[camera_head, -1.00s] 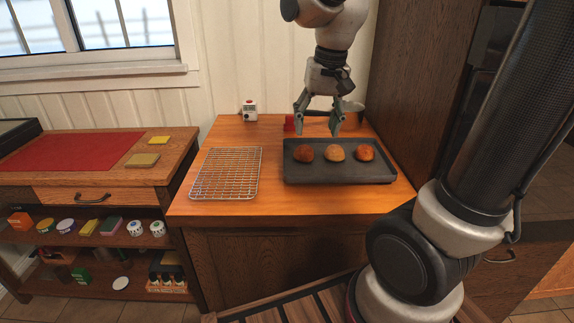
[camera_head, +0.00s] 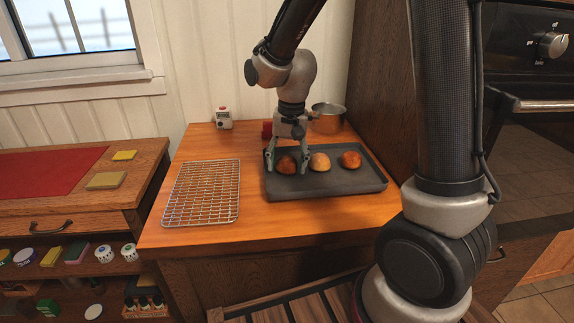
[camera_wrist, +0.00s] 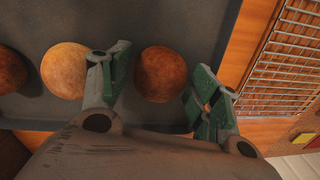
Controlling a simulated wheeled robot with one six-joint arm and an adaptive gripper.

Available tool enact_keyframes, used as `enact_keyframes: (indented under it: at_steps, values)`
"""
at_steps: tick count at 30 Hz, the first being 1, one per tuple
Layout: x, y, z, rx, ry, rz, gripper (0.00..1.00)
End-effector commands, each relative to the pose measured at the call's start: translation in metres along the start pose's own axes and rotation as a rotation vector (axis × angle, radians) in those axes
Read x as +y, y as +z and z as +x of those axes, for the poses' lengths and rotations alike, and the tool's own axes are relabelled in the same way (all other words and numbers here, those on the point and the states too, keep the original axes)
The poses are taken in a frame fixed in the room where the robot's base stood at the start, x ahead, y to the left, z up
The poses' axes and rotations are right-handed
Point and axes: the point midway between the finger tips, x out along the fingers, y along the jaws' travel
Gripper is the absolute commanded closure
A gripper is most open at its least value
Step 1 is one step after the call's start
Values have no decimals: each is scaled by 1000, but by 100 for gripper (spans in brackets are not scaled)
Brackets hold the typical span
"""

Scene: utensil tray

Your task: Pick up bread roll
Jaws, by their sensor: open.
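Three bread rolls lie in a row on a dark baking tray (camera_head: 330,184). The left roll (camera_head: 286,165) is reddish brown, the middle roll (camera_head: 319,162) is lighter, and the right roll (camera_head: 351,160) is reddish brown. My gripper (camera_head: 285,164) is open and low over the tray, its fingers on either side of the left roll. In the wrist view the left roll (camera_wrist: 160,73) shows between the open fingertips (camera_wrist: 160,85), with the lighter middle roll (camera_wrist: 66,71) just outside one finger. I cannot tell whether the fingers touch the roll.
A wire cooling rack (camera_head: 202,193) lies left of the tray on the wooden counter (camera_head: 190,238). A tall dark cabinet borders the right.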

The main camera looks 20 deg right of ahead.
Motion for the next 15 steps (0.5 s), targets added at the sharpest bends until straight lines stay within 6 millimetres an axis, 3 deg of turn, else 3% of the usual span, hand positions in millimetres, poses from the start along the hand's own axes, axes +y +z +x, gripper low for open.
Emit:
enact_keyframes:
  at_steps: [6, 10, 15]
  values:
    - [0, 0, 1, 1, 0, -1, 37]
    - [0, 0, 1, 1, 0, -1, 59]
    - [0, 0, 1, 1, 0, -1, 61]
